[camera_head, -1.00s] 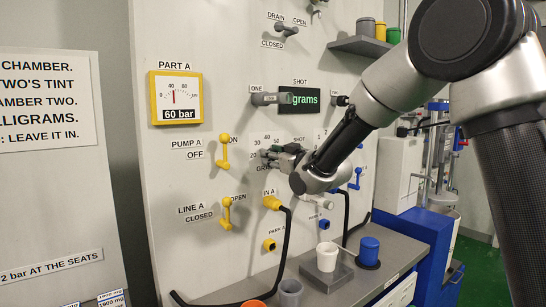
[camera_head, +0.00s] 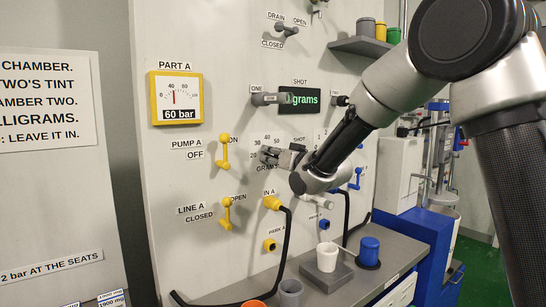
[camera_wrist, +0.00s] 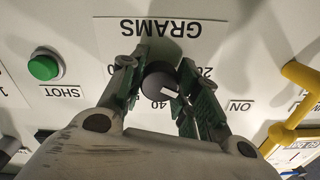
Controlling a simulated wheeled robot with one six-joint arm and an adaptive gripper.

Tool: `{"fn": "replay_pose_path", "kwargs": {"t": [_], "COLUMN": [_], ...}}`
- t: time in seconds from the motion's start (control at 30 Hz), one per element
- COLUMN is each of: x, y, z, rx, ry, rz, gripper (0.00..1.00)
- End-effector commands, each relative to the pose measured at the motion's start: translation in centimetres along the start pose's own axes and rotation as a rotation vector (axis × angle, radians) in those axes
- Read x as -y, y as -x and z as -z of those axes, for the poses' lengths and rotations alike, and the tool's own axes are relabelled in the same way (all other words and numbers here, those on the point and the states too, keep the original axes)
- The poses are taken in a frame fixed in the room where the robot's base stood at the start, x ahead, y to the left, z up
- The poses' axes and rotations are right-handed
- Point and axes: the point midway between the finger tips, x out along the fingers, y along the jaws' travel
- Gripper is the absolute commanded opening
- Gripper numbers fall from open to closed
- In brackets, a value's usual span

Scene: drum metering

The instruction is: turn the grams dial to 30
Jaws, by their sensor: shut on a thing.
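The grams dial (camera_wrist: 158,84) is a dark round knob with a white pointer mark, seen upside down in the wrist view. My gripper (camera_wrist: 156,70) is shut on it, one finger on each side. The pointer slants to the lower right, between the printed 40 (camera_wrist: 160,104) and 20 (camera_wrist: 205,72). The 30 is hidden behind a finger in the wrist view. In the head view my gripper (camera_head: 270,155) covers the dial, above the GRAMS label (camera_head: 267,168).
A green SHOT button (camera_wrist: 43,67) is to the left in the wrist view, and a yellow handle (camera_wrist: 290,122) is to the right. In the head view, the yellow pump A lever (camera_head: 223,151) and line A lever (camera_head: 227,213) stand out from the panel.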

Motion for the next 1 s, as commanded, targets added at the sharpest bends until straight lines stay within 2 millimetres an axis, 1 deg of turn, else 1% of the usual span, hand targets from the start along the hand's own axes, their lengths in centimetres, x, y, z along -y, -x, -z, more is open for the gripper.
{"fn": "replay_pose_path", "kwargs": {"t": [0.2,0.4,0.7,1.0], "x": [-0.06,-0.06,-0.06,-0.07], "y": [0.04,0.04,0.04,0.05], "z": [-0.17,-0.19,-0.22,-0.25], "rx": [0.003,0.004,0.004,0.005], "ry": [-0.158,-0.260,-0.326,-0.330], "rz": [-0.002,-0.003,-0.003,-0.003], "gripper": [0.08,0.08,0.08,0.08]}}
